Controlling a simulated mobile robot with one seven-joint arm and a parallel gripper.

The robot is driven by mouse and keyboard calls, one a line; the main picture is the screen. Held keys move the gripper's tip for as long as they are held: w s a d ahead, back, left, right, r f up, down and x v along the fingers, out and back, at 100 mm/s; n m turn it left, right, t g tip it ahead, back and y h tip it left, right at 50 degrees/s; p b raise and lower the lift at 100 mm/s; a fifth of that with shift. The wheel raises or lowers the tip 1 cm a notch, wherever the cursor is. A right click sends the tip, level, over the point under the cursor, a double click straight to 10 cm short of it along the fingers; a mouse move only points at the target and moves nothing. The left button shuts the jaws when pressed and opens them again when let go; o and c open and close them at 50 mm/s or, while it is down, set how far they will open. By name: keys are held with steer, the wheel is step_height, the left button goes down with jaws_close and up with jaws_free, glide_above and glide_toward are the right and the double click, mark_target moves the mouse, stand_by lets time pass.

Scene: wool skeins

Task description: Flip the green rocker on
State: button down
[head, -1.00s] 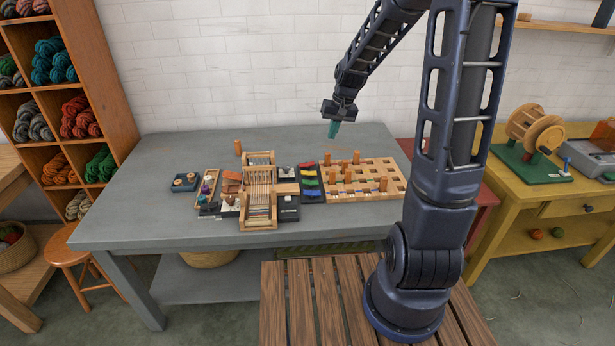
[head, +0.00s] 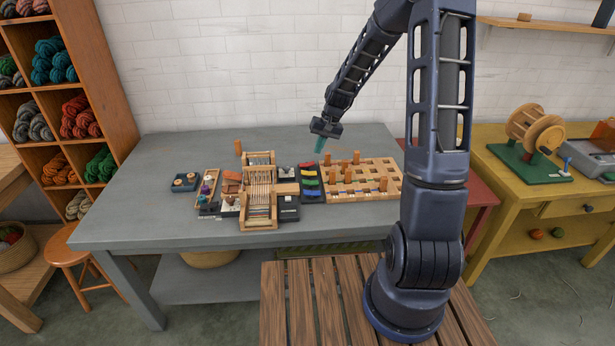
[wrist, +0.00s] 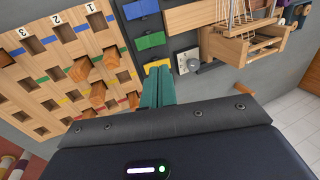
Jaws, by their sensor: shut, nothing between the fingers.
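The green rocker (head: 310,183) sits in a dark panel (head: 318,199) on the grey table, in a column with a red, a yellow and a blue rocker. In the wrist view the green rocker (wrist: 150,40) shows just beyond my fingertips, uncovered. My gripper (head: 320,150) has teal fingers pointing down, shut and empty, above the far end of the panel. In the wrist view my gripper (wrist: 158,70) overlaps the yellow rocker, partly hiding it. The red rocker is hidden there. The green rocker's on or off tilt is too small to tell.
A wooden pegboard (head: 383,165) with upright pegs stands right of the panel. A small wooden loom (head: 259,200) and a dark box with a knob (wrist: 188,60) are on its other side. The back of the table is mostly clear.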

mark_target(306, 181)
steer(key=x, duration=1.4)
steer(key=shift+a+f+h, duration=0.15)
steer(key=shift+f+h, duration=0.1)
steer(key=shift+h, duration=0.05)
stand_by(0.3)
stand_by(0.3)
steer(key=shift+d+r, duration=0.2)
steer(key=shift+d, duration=0.6)
steer(key=shift+r, duration=0.1)
step_height(306, 181, up, 14)
stand_by(0.4)
